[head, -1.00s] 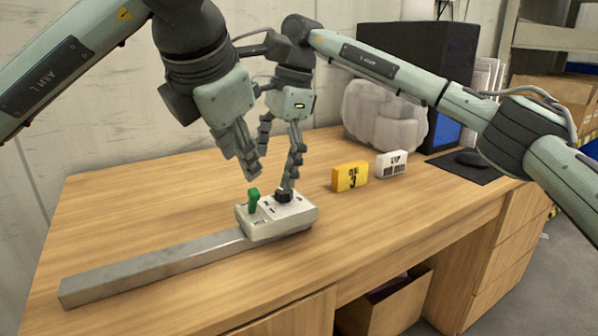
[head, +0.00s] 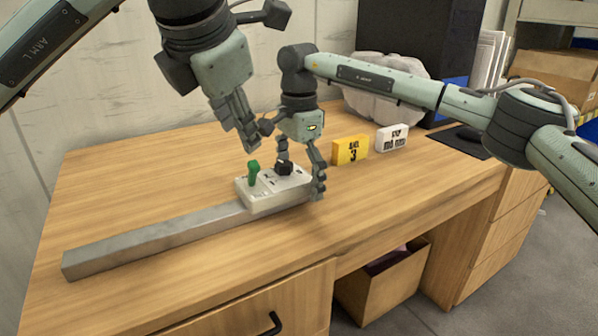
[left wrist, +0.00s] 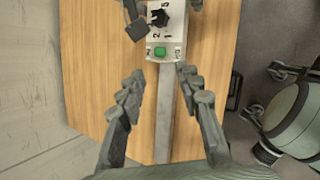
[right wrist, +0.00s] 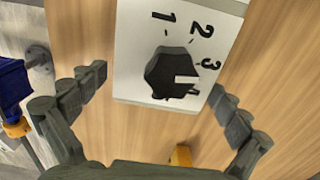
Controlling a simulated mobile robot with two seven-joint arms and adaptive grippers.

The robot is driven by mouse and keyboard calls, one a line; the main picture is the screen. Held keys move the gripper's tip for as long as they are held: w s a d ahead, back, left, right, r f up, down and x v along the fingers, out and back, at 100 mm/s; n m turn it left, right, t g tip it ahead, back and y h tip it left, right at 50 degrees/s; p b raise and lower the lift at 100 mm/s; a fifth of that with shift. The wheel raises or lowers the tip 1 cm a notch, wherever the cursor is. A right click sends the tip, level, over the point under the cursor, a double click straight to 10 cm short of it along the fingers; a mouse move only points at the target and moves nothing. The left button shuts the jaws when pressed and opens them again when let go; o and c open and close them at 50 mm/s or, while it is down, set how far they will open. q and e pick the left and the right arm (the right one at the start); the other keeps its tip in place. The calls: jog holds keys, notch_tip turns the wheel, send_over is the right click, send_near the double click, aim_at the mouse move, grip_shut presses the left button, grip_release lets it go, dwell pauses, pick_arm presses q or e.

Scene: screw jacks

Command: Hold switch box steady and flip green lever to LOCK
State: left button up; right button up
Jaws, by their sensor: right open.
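The pale switch box (head: 262,201) sits at the end of a grey metal bar (head: 150,243) on the desk. Its green lever (head: 254,172) stands up near the left end; the left wrist view shows it from above (left wrist: 160,51). A black knob (head: 283,167) is beside it, with numbers around it in the right wrist view (right wrist: 172,74). My right gripper (head: 301,170) is open, pointing down, with its fingers on opposite sides of the box's knob end. Contact cannot be told. My left gripper (head: 248,140) is open and empty above the lever. The lever's labels are too small to read.
A yellow block (head: 350,150) and a white block (head: 392,138) stand behind and right of the box. A wrapped grey bundle, a dark monitor and a mouse are further back. The desk left of the bar is clear.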

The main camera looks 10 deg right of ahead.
jog(key=c, duration=1.9)
pick_arm(q)
jog(key=shift+c, duration=0.8)
jog(key=shift+f, duration=0.35)
jog(key=shift+c, duration=1.2)
jog(key=f+g+h, duration=0.1)
jog(key=f, duration=0.1)
jog(key=s+f+g+h, duration=0.1)
jog(key=f+g, duration=0.1)
jog(key=f+g+h, duration=0.1)
jog(key=f, duration=0.1)
jog(key=shift+s+n, duration=0.15)
jog(key=shift+n, duration=0.15)
grip_shut()
jog(key=w+a+f+n+g+h, duration=0.1)
jog(key=a+f+n+g+h, duration=0.1)
jog(key=a+f+n+h, duration=0.2)
jog(key=shift+w+a+n+h, duration=0.35)
jog(key=shift+a+n+h, duration=1.65)
jog(key=shift+h, duration=1.6)
jog(key=shift+a+m, duration=0.35)
jog(key=shift+m, duration=0.05)
